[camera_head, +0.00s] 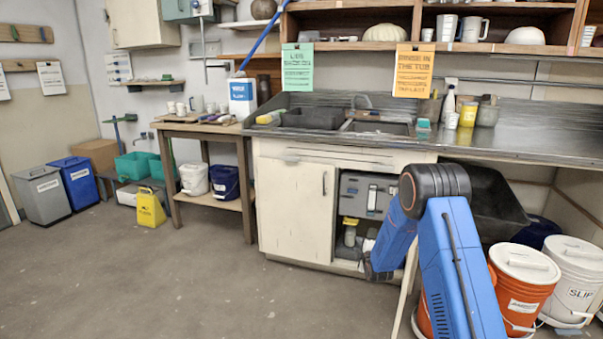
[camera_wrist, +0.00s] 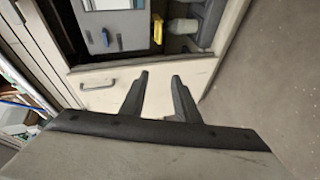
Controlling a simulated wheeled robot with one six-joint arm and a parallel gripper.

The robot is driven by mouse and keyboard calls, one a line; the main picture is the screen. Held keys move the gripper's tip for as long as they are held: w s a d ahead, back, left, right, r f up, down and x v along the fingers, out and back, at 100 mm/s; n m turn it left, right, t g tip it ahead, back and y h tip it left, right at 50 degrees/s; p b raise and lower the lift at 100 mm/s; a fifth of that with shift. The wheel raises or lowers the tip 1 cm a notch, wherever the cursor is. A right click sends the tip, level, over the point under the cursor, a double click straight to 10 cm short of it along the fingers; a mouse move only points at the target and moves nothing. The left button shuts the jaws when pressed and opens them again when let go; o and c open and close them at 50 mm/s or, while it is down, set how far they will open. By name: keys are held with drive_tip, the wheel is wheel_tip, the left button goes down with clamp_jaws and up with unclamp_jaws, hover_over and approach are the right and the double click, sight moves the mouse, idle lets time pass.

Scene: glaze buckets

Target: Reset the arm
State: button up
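My arm shows in the head view as blue links with a dark joint, rising at the lower right in front of the sink counter. Its lower end hangs in front of the open cabinet under the sink, and the fingers are hidden there. In the wrist view my gripper (camera_wrist: 160,82) has two dark fingers standing apart with nothing between them. Behind the fingers are the white cabinet door (camera_wrist: 105,88) with its handle and the open cabinet with a grey box (camera_wrist: 112,28) inside. The door also shows in the head view (camera_head: 292,205).
The steel sink counter (camera_head: 540,142) runs along the back. Orange (camera_head: 524,285) and white (camera_head: 575,275) lidded buckets stand close to my arm on the right. The floor (camera_head: 180,285) at front left is clear.

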drive_tip(key=s+d+r+m+g, duration=0.1)
drive_tip(key=s+r+m, duration=0.1)
drive_tip(key=s+r, duration=0.45)
drive_tip(key=s+d+r+m+g, duration=0.15)
drive_tip(key=s+r, duration=0.25)
drive_tip(key=r, duration=0.5)
drive_tip(key=s+r+m+g, duration=0.1)
drive_tip(key=s+r+m, duration=0.1)
drive_tip(key=s+r, duration=0.5)
drive_tip(key=s+r+m+g, duration=0.2)
drive_tip(key=s+r+m, duration=0.1)
drive_tip(key=s, duration=0.7)
drive_tip(key=s+d+r+m+g+h, duration=0.1)
drive_tip(key=s+m+g, duration=0.3)
drive_tip(key=s, duration=3.8)
drive_tip(key=m, duration=0.4)
drive_tip(key=shift+s+r, duration=0.15)
drive_tip(key=shift+s, duration=0.15)
